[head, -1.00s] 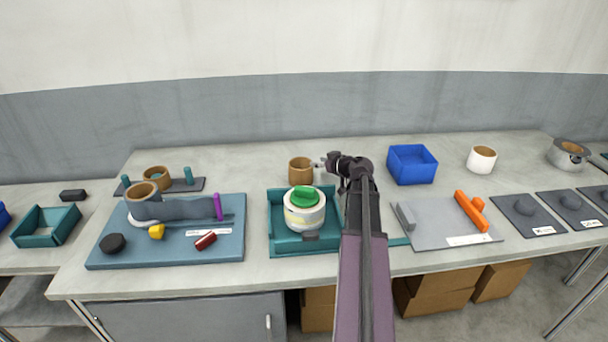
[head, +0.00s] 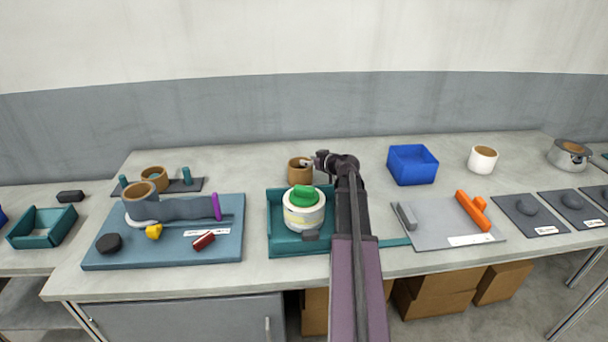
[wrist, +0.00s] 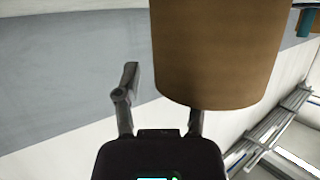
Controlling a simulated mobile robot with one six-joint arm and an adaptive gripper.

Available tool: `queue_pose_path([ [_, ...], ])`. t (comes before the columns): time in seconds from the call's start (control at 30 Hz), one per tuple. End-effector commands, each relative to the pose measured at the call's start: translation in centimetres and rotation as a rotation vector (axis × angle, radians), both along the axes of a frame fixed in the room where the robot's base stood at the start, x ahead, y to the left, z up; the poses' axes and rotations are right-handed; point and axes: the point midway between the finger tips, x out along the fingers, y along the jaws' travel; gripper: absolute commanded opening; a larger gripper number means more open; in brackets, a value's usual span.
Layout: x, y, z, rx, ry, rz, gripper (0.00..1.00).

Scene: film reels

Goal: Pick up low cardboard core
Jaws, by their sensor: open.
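The low cardboard core (head: 298,172), a short brown cylinder, stands upright on the table behind the teal tray. In the wrist view the brown core (wrist: 215,55) fills the upper middle and right, close to the camera. My gripper (head: 311,162) is just right of the core in the head view. In the wrist view my gripper (wrist: 160,92) is open, with the left finger clear and the right finger's tip hidden by the core. I cannot tell whether they touch.
A teal tray (head: 276,243) in front holds a white roll (head: 304,215) with a green piece on top. A blue bin (head: 413,165) is to the right. A blue board (head: 120,255) with a grey reel strip is left. Table is clear between the core and the wall.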

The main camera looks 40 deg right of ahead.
Motion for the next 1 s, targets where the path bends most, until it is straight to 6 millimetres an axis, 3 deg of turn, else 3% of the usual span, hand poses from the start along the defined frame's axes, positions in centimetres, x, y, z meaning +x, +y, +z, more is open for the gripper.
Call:
queue_pose_path([
  [0.57,0.2,0.12,-0.03,0.0,0.0,0.001,0.52],
  [0.73,0.21,0.14,-0.03,0.0,0.0,0.001,0.05],
  [0.77,0.21,0.14,-0.03,0.0,0.0,0.001,0.0],
  [1.0,0.23,0.16,-0.03,0.001,0.0,0.002,0.0],
])
